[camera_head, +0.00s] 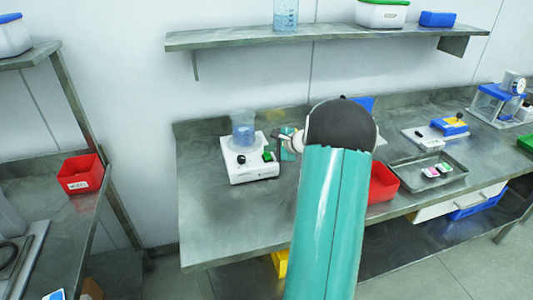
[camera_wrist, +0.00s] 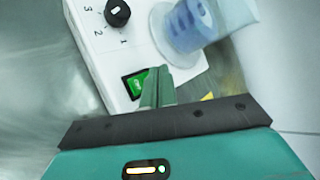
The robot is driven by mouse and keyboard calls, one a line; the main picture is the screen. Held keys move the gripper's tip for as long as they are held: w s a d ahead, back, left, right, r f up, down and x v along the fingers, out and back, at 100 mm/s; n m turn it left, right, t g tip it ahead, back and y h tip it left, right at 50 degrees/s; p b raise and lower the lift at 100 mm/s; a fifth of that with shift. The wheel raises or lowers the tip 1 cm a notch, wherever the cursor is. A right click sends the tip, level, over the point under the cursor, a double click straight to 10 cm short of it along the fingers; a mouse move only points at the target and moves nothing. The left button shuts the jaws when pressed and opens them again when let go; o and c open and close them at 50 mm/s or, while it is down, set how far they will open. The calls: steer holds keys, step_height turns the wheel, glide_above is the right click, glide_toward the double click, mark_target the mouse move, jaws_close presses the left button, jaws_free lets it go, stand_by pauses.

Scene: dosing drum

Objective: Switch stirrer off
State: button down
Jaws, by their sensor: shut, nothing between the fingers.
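The stirrer (camera_head: 252,174) is a white box on the steel bench, with a clear beaker (camera_head: 244,130) of bluish liquid on top. On its front are a black knob (camera_head: 241,158) and a green switch (camera_head: 268,156). In the wrist view, the knob (camera_wrist: 117,13) has numbers beside it, and the green switch (camera_wrist: 138,83) shows lit green. The beaker (camera_wrist: 190,28) appears tilted there because of the camera angle. My gripper (camera_wrist: 161,78) is shut and empty, its fingertips at the right edge of the switch, partly covering it. I cannot tell whether they touch it.
My arm hides the bench centre. A red bin (camera_head: 382,186) and a steel tray (camera_head: 415,174) are to the right, with a blue-and-white device (camera_head: 449,126) behind. A shelf (camera_head: 320,38) hangs above. A second bench at left holds a red box (camera_head: 80,175). The bench left of the stirrer is clear.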

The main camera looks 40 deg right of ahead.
mark_target(271, 159)
steer(key=shift+w+f, duration=0.1)
steer(key=shift+f, duration=0.3)
stand_by(0.7)
steer(key=shift+r, duration=0.1)
steer(key=shift+s+r, duration=0.2)
steer(key=shift+r, duration=0.55)
steer(key=shift+s+a+r, duration=0.15)
steer(key=shift+s+r, duration=0.05)
steer(key=shift+r, duration=0.6)
steer(key=shift+s+a+r, duration=0.1)
steer(key=shift+s+r, duration=0.05)
steer(key=shift+r, duration=0.7)
steer(key=shift+s+a+r, duration=0.15)
steer(key=shift+s+r, duration=0.05)
steer(key=shift+r, duration=0.6)
steer(key=shift+s, duration=0.15)
